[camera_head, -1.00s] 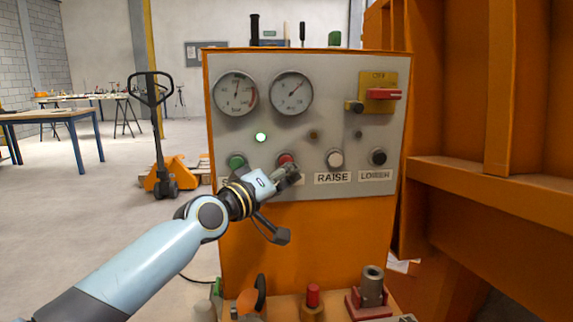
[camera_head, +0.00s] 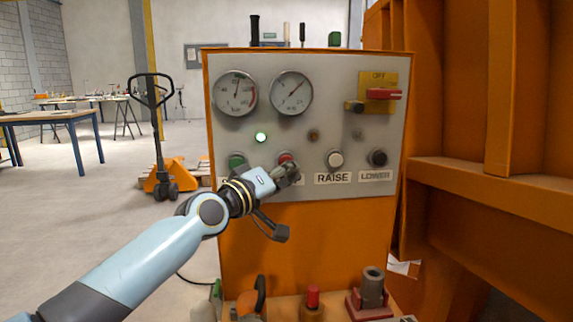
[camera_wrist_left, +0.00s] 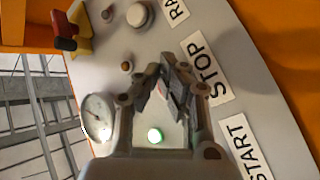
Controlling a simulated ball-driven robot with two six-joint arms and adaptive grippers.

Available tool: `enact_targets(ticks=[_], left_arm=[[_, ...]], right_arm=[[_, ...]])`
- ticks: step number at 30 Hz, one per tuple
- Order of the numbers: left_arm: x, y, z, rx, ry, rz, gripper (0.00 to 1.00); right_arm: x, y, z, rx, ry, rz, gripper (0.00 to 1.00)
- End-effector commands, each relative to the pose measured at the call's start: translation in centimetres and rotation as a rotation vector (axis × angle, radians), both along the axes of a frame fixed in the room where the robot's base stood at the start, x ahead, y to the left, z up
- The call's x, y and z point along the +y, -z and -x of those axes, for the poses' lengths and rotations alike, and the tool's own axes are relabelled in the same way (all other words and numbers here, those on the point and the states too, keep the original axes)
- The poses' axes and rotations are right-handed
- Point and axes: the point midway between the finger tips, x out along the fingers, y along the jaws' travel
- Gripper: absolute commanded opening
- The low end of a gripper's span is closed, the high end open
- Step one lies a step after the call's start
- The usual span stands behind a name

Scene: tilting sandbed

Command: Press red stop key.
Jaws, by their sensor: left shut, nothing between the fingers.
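The red stop key (camera_head: 286,157) is on the grey control panel (camera_head: 300,118), between the green key (camera_head: 237,161) and the white RAISE key (camera_head: 334,159). Only its upper part shows in the head view. My left gripper (camera_head: 290,172) is shut and empty, its tips at the lower edge of the red key. I cannot tell whether they touch it. In the wrist view the shut fingers (camera_wrist_left: 172,74) lie beside the STOP label (camera_wrist_left: 205,68) and hide nearly all of the key. My right gripper is not in view.
A green lamp (camera_head: 261,137) is lit above the keys. The black LOWER key (camera_head: 378,158) and a red switch handle (camera_head: 383,94) are farther right. Several items stand on a ledge below, including a red-topped one (camera_head: 313,297). An orange steel frame (camera_head: 485,180) borders the right.

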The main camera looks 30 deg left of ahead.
Motion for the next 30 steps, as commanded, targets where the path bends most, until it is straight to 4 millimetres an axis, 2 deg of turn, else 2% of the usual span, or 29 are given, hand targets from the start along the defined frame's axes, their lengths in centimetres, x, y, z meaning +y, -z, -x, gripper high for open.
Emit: enact_targets(ticks=[18,30], left_arm=[[0.2,-0.1,-0.3,-0.002,0.0,-0.001,0.0],[-0.8,-0.1,1.1,-0.001,0.0,0.0,0.0]], right_arm=[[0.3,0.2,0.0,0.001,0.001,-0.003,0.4],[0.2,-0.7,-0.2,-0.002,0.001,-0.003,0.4]])
